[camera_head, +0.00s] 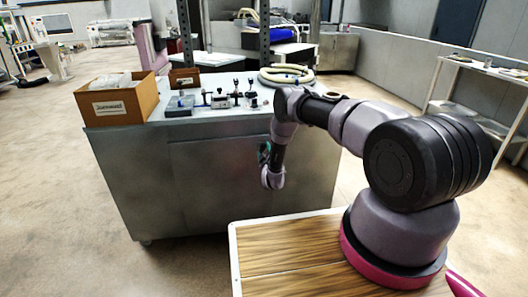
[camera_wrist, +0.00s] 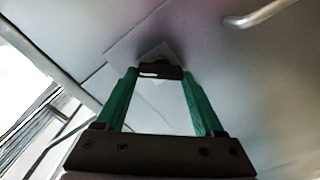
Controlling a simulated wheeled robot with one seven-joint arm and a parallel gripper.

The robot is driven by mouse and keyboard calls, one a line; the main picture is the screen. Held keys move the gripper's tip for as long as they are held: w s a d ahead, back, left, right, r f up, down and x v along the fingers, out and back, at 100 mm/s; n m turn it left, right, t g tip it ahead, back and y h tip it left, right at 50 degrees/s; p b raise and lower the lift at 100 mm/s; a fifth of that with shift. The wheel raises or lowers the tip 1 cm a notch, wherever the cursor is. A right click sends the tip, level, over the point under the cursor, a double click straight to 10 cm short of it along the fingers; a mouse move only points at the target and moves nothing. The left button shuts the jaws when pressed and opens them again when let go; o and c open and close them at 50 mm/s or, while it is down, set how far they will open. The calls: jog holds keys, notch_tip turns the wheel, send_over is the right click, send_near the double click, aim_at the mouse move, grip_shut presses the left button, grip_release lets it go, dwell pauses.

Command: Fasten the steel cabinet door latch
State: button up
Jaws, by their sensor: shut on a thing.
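The steel cabinet (camera_head: 120,185) stands in front of me in the head view, with its front panels upright. The cabinet door (camera_head: 215,185) lies behind my arm's end. In the wrist view, a small dark latch piece (camera_wrist: 160,69) sits on a pale mounting plate beside a panel seam. My gripper (camera_wrist: 159,75) has its two green fingers on either side of this dark piece and is shut on it. In the head view my gripper (camera_head: 264,153) is against the cabinet front, and my wrist hides the latch there.
A curved metal handle (camera_wrist: 262,14) is on the panel at upper right in the wrist view. On the cabinet top are a cardboard box (camera_head: 118,102), small tools and a coiled hose (camera_head: 286,75). A shelf (camera_head: 470,105) stands at right. Floor left of the cabinet is clear.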

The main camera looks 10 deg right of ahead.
jog(key=n, duration=0.3)
jog(key=shift+a+f+n, duration=0.1)
jog(key=shift+n, duration=0.2)
jog(key=n, duration=0.4)
jog(key=shift+f, duration=0.1)
jog(key=shift+n, duration=0.3)
jog(key=o, duration=1.4)
jog(key=shift+s, duration=0.15)
jog(key=s, duration=1)
jog(key=shift+s, duration=0.3)
